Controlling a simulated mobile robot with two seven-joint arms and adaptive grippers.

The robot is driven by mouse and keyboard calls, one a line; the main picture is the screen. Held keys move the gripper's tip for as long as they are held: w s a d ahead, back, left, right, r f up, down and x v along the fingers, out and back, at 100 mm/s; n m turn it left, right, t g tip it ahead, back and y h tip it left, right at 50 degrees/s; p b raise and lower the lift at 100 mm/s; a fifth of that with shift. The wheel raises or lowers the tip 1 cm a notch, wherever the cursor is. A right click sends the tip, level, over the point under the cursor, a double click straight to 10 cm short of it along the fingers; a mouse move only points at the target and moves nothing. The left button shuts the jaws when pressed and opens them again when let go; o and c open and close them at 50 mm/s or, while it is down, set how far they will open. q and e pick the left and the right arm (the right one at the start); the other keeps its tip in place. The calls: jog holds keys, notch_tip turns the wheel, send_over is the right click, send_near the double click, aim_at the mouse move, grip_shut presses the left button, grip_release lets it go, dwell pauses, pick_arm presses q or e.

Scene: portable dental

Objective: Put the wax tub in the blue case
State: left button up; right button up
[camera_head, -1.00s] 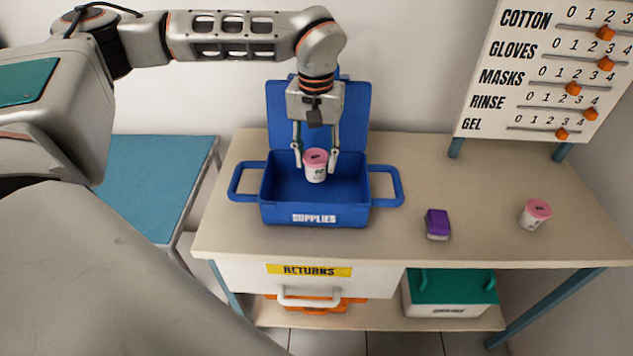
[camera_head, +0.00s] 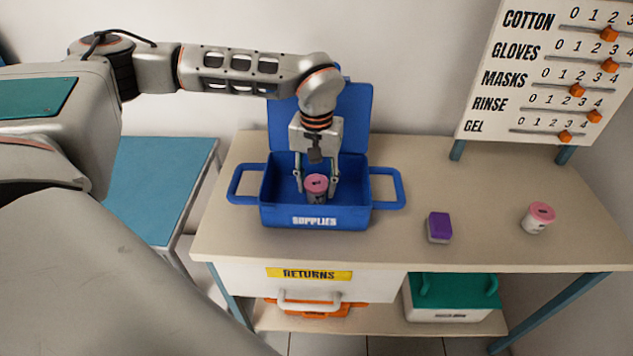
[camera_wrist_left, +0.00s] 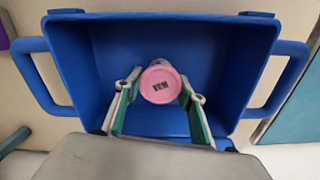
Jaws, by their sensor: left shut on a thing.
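The blue case (camera_head: 280,214) stands open on the bench with its lid up at the back and "SUPPLIES" on its front. My left gripper (camera_head: 317,186) is down inside the case, shut on a white tub with a pink lid (camera_head: 317,184). In the left wrist view the tub's pink lid (camera_wrist_left: 160,84) sits between the two fingers (camera_wrist_left: 160,92), within the walls of the case (camera_wrist_left: 75,60). The lid's lettering is too small to read surely. Whether the tub touches the case floor I cannot tell. My right gripper is not in view.
Another pink-lidded tub (camera_head: 538,217) stands at the right of the bench (camera_head: 480,190). A purple and white block (camera_head: 439,227) lies between it and the case. A board with sliders (camera_head: 545,75) stands at the back right. A "RETURNS" drawer (camera_head: 309,275) is below.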

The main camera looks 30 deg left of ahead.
aim_at(316, 182)
pick_arm(q)
jog(key=o, duration=1.1)
jog(key=shift+o, duration=0.2)
notch_tip(316, 182, up, 12)
jog(key=p, duration=0.1)
jog(key=shift+r, duration=0.1)
jog(key=shift+s, duration=0.1)
